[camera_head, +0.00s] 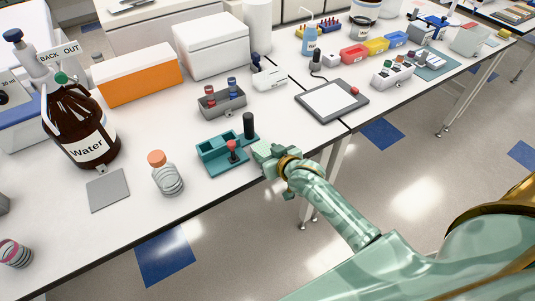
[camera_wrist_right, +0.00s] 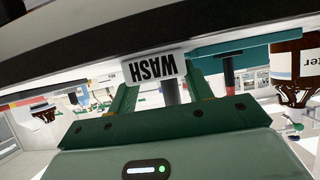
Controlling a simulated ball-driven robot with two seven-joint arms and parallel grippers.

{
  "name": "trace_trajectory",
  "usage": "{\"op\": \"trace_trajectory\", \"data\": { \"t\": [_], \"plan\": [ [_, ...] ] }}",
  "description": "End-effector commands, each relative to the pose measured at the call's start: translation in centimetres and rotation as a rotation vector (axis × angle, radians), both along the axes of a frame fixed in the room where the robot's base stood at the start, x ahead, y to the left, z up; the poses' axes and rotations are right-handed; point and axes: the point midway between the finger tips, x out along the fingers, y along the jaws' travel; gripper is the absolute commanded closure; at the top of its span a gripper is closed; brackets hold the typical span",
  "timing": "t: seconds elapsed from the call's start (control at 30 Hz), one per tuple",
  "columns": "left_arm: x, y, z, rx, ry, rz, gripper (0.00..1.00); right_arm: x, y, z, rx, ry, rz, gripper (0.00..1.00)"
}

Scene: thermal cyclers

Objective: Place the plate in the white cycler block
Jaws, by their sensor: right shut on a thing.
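My right gripper (camera_head: 266,151) is at the bench's front edge, just right of a teal holder (camera_head: 212,148) with a red-topped piece (camera_head: 232,147) and a black cylinder (camera_head: 249,126). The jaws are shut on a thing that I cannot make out. I cannot pick out a sample plate or a white cycler block for certain. My left gripper is not in view.
A flat grey pad (camera_head: 108,190), an orange-capped bottle (camera_head: 166,173) and a brown Water bottle (camera_head: 80,125) stand to the left. A grey tube rack (camera_head: 221,102) and a flat black-framed device (camera_head: 331,100) are behind. Orange (camera_head: 139,80) and white (camera_head: 210,47) boxes line the back.

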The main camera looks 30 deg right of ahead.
Motion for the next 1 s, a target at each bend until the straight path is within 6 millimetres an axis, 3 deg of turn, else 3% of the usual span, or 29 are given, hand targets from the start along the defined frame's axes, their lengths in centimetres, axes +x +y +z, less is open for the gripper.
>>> {"op": "trace_trajectory", "data": {
  "t": [0.23, 0.27, 0.3, 0.33, 0.67, 0.77, 1.0],
  "plan": [
    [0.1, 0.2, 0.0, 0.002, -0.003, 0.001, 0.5, 0.0, 0.0, -0.2, 0.001, 0.001, 0.0, 0.72],
    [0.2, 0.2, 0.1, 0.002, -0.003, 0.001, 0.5, 0.0, 0.0, -0.1, 0.0, 0.0, 0.0, 0.41],
    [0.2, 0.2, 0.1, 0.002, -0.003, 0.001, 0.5, 0.0, 0.0, -0.1, 0.0, 0.0, 0.0, 0.3],
    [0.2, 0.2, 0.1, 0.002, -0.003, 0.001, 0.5, 0.0, 0.0, -0.1, 0.0, 0.0, 0.0, 0.28],
    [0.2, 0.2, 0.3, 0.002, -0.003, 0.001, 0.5, -0.2, 0.0, 0.3, 0.0, 0.001, 0.0, 0.28],
    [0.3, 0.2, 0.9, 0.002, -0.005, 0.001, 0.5, -1.5, -0.1, 1.0, 0.0, 0.002, 0.0, 0.28],
    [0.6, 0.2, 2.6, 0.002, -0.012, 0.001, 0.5, -6.6, -0.4, 3.6, 0.001, 0.001, 0.0, 0.28]
  ]
}}
